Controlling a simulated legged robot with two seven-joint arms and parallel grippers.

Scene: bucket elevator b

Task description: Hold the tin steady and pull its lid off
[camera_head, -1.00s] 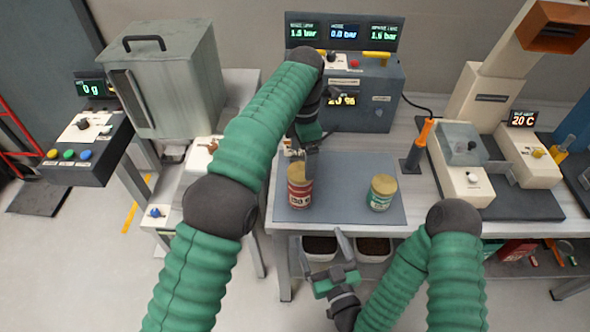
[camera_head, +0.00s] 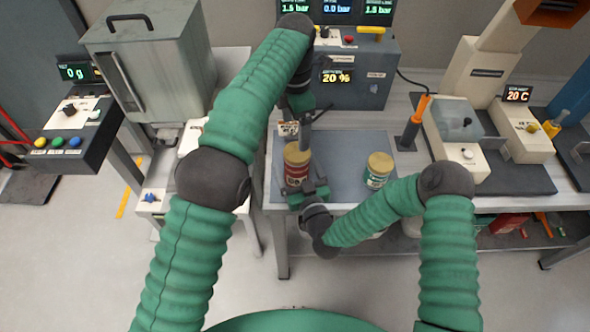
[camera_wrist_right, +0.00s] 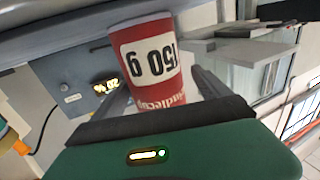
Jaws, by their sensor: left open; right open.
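A red tin (camera_head: 297,174) with a tan lid (camera_head: 297,152) and a white label stands upright on the grey mat (camera_head: 341,150). In the right wrist view the tin (camera_wrist_right: 152,70) appears upside down, its label reading 150 g. My left gripper (camera_head: 311,124) is open just above and behind the lid, pointing down; whether it touches the lid I cannot tell. My right gripper (camera_head: 307,190) is open low at the tin's front. In the wrist view its fingers lie on either side of the tin, not visibly closed on it.
A green tin (camera_head: 378,171) with a tan lid stands on the mat to the right. Behind is a grey box with displays (camera_head: 355,75). An orange-handled tool (camera_head: 412,122) stands upright right of the mat. Bare mat lies between the two tins.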

